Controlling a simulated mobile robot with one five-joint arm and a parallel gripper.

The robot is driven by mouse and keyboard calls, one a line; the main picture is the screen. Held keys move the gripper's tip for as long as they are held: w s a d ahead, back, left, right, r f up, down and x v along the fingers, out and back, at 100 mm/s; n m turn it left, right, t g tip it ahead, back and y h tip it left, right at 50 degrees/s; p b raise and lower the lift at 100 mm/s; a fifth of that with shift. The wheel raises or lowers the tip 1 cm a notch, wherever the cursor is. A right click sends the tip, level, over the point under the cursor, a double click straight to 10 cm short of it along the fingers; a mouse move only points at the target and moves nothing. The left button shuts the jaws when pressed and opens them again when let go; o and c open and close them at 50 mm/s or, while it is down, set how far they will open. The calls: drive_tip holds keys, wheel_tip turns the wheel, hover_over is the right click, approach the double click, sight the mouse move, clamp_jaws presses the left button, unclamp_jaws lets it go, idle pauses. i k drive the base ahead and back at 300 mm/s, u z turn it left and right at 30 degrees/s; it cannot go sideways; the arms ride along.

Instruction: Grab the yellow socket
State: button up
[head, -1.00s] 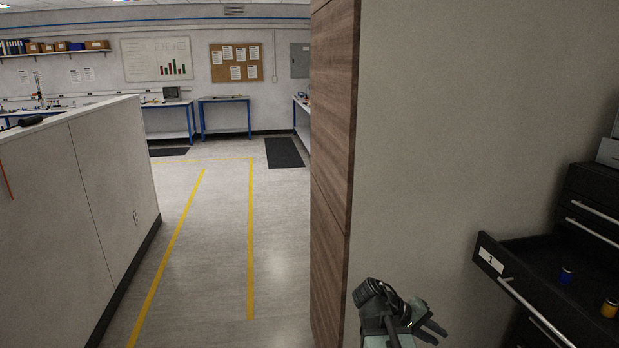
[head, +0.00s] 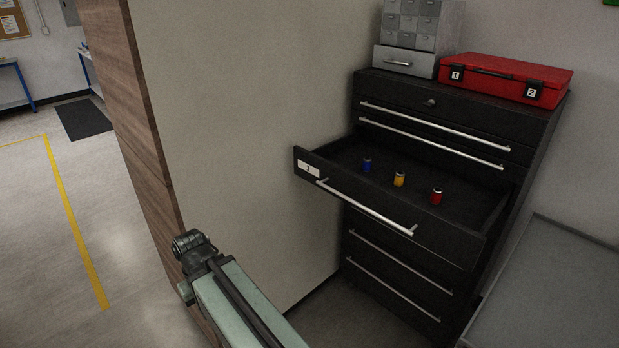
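The yellow socket (head: 399,179) stands upright in the open top-side drawer (head: 350,202) of a black cabinet, between a blue socket (head: 367,165) on its left and a red socket (head: 436,197) on its right. The drawer carries a label with the number 1. My arm (head: 235,300) reaches up from the bottom of the head view, left of the drawer and well apart from the socket. The arm's end is at the wooden panel edge in the picture. The fingers of my gripper cannot be made out here.
The black cabinet (head: 400,265) has closed drawers above and below the open one. A red case (head: 505,80) and a grey small-drawer unit (head: 410,35) stand on top. A wall (head: 250,120) with a wooden end panel (head: 135,110) stands left. A grey surface (head: 545,285) is at lower right. Open floor lies left.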

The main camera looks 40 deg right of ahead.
sight(400, 175)
drive_tip(key=z, duration=1)
drive_tip(key=k, duration=1.4)
drive_tip(key=z, duration=0.3)
drive_tip(key=i, duration=1)
drive_tip(key=z, duration=0.05)
